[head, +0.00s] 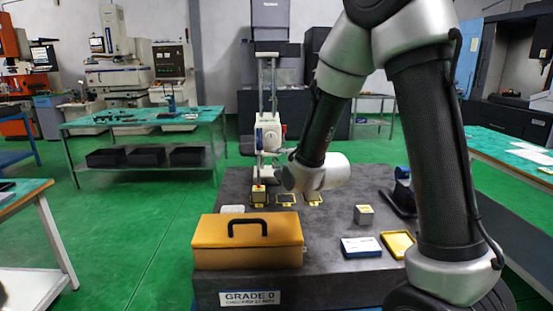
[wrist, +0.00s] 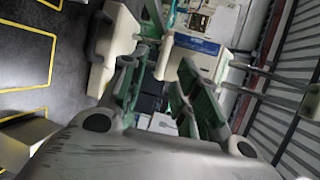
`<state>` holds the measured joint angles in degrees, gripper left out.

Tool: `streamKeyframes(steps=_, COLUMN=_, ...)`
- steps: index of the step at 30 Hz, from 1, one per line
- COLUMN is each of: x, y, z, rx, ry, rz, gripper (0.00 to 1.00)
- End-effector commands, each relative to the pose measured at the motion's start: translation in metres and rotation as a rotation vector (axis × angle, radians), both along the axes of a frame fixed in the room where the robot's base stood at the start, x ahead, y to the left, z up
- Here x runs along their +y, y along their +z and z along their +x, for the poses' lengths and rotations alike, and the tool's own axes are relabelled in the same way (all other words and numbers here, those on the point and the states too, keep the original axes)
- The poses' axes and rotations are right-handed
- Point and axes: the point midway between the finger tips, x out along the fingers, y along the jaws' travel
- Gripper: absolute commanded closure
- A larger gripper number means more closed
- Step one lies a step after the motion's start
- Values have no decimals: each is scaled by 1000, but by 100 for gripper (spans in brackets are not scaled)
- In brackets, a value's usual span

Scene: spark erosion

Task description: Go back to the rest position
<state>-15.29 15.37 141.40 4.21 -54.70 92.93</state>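My gripper (wrist: 165,88) shows in the wrist view with its two green-padded fingers apart and nothing between them. In the head view my arm reaches over the dark stone table, with its wrist above the yellow-outlined squares; the fingers are hard to make out there. The wrist view shows yellow outlines (wrist: 48,70) on the dark surface at left and part of a pale block (wrist: 25,140) at lower left.
On the stone table (head: 335,275) are an orange case (head: 248,255), a small grey cube (head: 364,214), a blue-white box (head: 361,247) and a yellow tray (head: 398,243). A white column instrument (head: 268,134) stands behind, close to my wrist. Green floor (head: 140,225) is clear at left.

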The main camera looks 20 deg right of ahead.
Motion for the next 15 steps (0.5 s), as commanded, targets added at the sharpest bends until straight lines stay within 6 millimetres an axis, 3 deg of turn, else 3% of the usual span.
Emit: streamKeyframes(steps=15, x=-7, y=7, z=-12, rx=14, ry=5, rz=-47, gripper=69)
